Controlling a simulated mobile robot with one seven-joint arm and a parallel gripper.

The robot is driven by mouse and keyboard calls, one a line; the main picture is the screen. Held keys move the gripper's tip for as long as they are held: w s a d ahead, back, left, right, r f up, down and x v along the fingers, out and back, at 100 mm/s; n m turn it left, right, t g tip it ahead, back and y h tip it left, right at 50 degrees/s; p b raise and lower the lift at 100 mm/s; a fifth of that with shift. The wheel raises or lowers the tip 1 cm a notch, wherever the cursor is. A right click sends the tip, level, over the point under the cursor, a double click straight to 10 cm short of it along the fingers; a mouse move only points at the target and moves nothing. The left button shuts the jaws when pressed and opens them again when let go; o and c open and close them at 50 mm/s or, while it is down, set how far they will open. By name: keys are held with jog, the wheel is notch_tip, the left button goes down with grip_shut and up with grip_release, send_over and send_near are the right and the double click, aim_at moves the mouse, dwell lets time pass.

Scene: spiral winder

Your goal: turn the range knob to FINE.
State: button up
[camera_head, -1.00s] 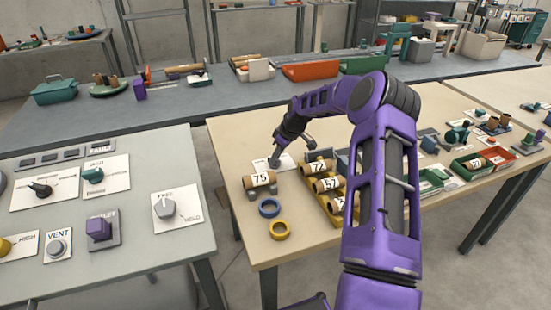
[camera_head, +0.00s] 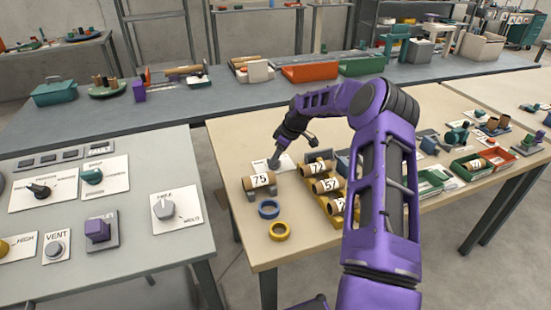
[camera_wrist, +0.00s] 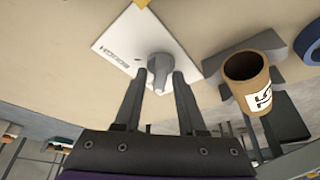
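The range knob (camera_wrist: 159,68) is a grey knob with a pointer, on a white plate (camera_wrist: 122,40). In the wrist view the plate's left side bears an upside-down label that looks like ROUGH; I see no FINE label. My gripper (camera_wrist: 163,82) is open, its two dark fingers one on each side of the knob's pointer, with small gaps showing. I cannot tell whether either finger touches it. In the head view my gripper (camera_head: 274,162) is low over the plate (camera_head: 288,163) at the wooden table's far left, and hides most of the knob.
A cardboard tube marked 75 (camera_head: 260,181) on a grey stand is close in front of the gripper. A grey panel table (camera_head: 140,255) stands left across a gap.

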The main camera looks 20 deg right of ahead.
jog(key=shift+o, duration=0.4)
jog(key=v, duration=1.7)
jog(key=shift+s+r, duration=0.2)
jog(key=shift+w, duration=0.1)
